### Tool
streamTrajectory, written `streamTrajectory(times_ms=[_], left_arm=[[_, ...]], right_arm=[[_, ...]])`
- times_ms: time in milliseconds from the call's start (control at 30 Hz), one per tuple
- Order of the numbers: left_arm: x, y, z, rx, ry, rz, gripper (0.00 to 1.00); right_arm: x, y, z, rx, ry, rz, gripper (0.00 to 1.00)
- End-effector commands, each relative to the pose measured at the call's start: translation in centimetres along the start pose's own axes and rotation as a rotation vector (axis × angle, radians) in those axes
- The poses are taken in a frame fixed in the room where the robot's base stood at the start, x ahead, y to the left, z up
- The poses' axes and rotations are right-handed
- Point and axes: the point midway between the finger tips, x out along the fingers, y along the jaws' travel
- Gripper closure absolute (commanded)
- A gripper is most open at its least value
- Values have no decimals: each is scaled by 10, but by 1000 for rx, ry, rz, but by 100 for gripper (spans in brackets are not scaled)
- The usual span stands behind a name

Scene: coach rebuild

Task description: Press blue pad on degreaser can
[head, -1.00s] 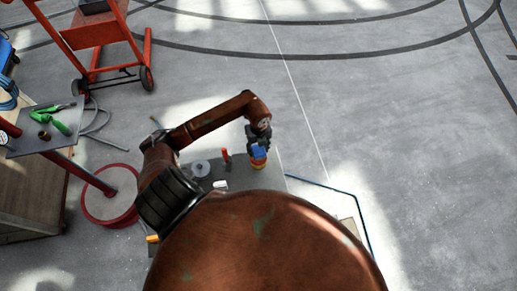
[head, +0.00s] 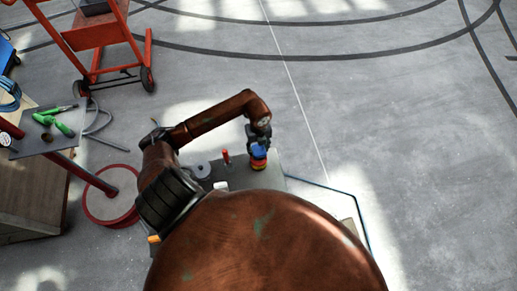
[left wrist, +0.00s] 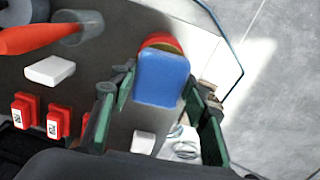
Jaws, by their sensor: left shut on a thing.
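The blue pad (head: 258,152) is held by my left gripper (head: 259,143), whose fingers stand on either side of it. In the left wrist view the blue pad (left wrist: 162,80) lies between the green-lined fingers (left wrist: 160,88). The can (head: 259,164), with red and yellow showing, is directly below the pad on the grey bench. In the left wrist view only a red and yellow rim of the can (left wrist: 161,39) shows past the pad's far edge. The pad hides the rest, and I cannot tell whether they touch. My right gripper is not in view.
The grey bench (head: 237,177) also holds a red-handled tool (left wrist: 30,39), a white block (left wrist: 50,71) and red boxes (left wrist: 58,123). White items (left wrist: 183,146) lie near the right finger. Open floor is beyond the bench's right edge.

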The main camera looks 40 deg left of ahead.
Motion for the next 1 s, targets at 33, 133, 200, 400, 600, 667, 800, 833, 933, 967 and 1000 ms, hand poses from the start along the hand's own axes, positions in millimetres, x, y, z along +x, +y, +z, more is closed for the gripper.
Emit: streamTrajectory(times_ms=[33, 133, 200, 400, 600, 667, 800, 833, 933, 967, 1000], left_arm=[[-7, 0, 0, 1, -1, 0, 77], [-15, 0, 0, 1, -1, -1, 77], [-20, 0, 0, 1, -1, -1, 77], [-36, -1, 0, 2, -1, -2, 77], [-49, -1, 0, 1, -2, -2, 77], [-50, -1, 0, 1, -1, -1, 77], [-49, 0, 0, 1, -1, -1, 77], [-49, 0, 0, 1, -1, -1, 77], [-48, 0, 0, 1, 0, -1, 77], [-48, 0, 0, 1, 0, -1, 77], [-48, 0, 0, 1, 0, -1, 77]], right_arm=[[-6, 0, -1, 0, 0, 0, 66], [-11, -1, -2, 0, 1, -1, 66], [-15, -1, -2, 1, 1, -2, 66], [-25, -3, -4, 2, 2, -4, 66], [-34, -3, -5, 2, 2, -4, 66], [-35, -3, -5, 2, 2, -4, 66], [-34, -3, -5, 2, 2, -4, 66], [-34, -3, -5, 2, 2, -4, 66], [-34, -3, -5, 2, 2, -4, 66], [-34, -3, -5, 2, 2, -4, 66], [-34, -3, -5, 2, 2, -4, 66]])
